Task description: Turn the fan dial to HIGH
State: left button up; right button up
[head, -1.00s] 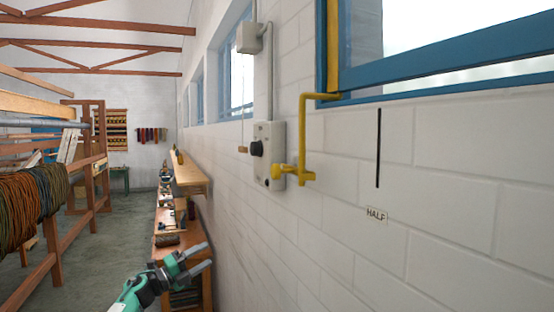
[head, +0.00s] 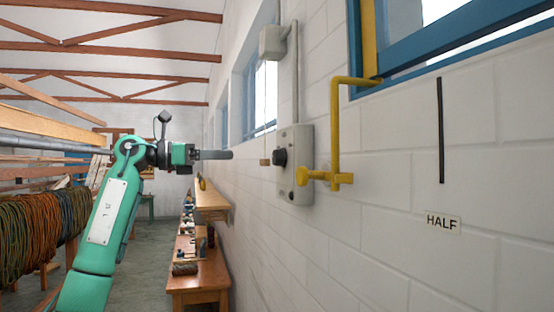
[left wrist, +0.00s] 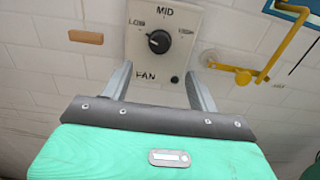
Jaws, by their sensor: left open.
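The fan dial (head: 280,157) is a round black knob on a grey wall box (head: 302,185). In the left wrist view the dial (left wrist: 159,42) sits between the labels LOW on its left and MID above, with FAN below. The label on its right is too small to read, and I cannot tell the dial's setting surely. My left gripper (head: 228,154) is level with the dial, left of it and apart from it. In the left wrist view its fingers (left wrist: 160,70) are open and empty, just below the dial. My right gripper is not in view.
A yellow window crank (head: 337,130) stands right beside the box and also shows in the left wrist view (left wrist: 290,55). A wooden shelf (head: 212,205) runs along the wall below.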

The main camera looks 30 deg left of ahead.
aim_at(274, 156)
pick_arm(q)
jog(key=p+x, duration=0.3)
jog(key=x, duration=0.8)
jog(key=shift+w+d+r, duration=0.1)
jog(key=shift+w+d, duration=0.05)
jog(key=shift+d, duration=0.05)
jog(key=shift+w+d+p, duration=0.35)
jog(key=shift+w+d, duration=0.05)
jog(key=shift+w, duration=0.2)
jog(key=shift+c, duration=0.4)
jog(key=c, duration=0.8)
jog(key=shift+s, duration=0.1)
jog(key=shift+c, duration=0.2)
